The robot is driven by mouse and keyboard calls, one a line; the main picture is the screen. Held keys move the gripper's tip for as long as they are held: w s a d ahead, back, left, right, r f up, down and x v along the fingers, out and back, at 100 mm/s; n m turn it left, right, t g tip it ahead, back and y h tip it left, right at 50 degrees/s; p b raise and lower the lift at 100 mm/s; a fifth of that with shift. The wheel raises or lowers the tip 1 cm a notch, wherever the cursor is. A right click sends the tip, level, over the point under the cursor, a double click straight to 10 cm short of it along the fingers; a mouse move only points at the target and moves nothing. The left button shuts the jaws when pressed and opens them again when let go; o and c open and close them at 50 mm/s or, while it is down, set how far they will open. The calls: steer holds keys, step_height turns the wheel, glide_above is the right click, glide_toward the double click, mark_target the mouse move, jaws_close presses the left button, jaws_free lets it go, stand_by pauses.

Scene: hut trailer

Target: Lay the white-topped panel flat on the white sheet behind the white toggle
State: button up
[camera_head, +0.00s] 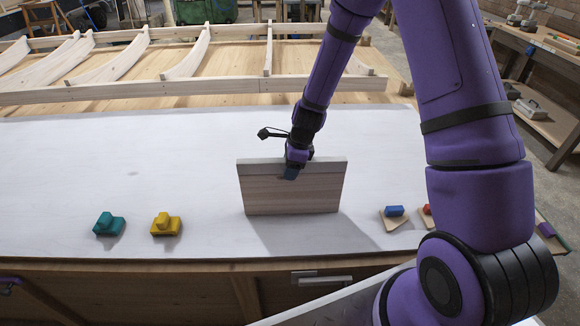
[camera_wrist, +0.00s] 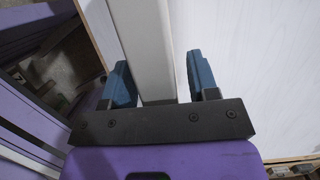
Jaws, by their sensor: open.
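The white-topped panel (camera_head: 291,192) stands upright on the white sheet (camera_head: 60,165), its pale wood face toward the head camera and its white edge on top. My gripper (camera_head: 292,173) is at the middle of that top edge. In the wrist view the open blue fingers (camera_wrist: 160,80) are on either side of the panel's white edge (camera_wrist: 152,40), with a visible gap at the right finger. I cannot pick out a white toggle; the sheet directly behind the panel is hidden.
A teal block piece (camera_head: 108,224) and a yellow one (camera_head: 166,224) sit left of the panel. A blue piece (camera_head: 394,211) and a red piece (camera_head: 427,210) lie to its right. Wooden ribs (camera_head: 190,60) line the back. The sheet's left and middle are mostly clear.

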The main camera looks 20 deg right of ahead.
steer(key=v, duration=1.2)
steer(key=shift+r, duration=0.15)
steer(key=s+d+r+n+t, duration=0.1)
steer(key=s+r+n, duration=0.4)
steer(key=r, duration=0.4)
steer(key=s+r+n+t, duration=0.1)
steer(key=s+r+n, duration=0.45)
steer(key=r, duration=0.25)
steer(key=s+d+r+n+t+h, duration=0.1)
steer(key=s+r+n, duration=0.3)
steer(key=s, duration=0.5)
steer(key=s+d+r+n+t+h, duration=0.1)
steer(key=s+d+r+n, duration=0.1)
steer(key=s+r+n, duration=0.2)
steer(key=s+n, duration=0.3)
steer(key=s, duration=0.2)
steer(key=shift+d+r+h, duration=0.15)
steer(key=shift+r+h, duration=0.25)
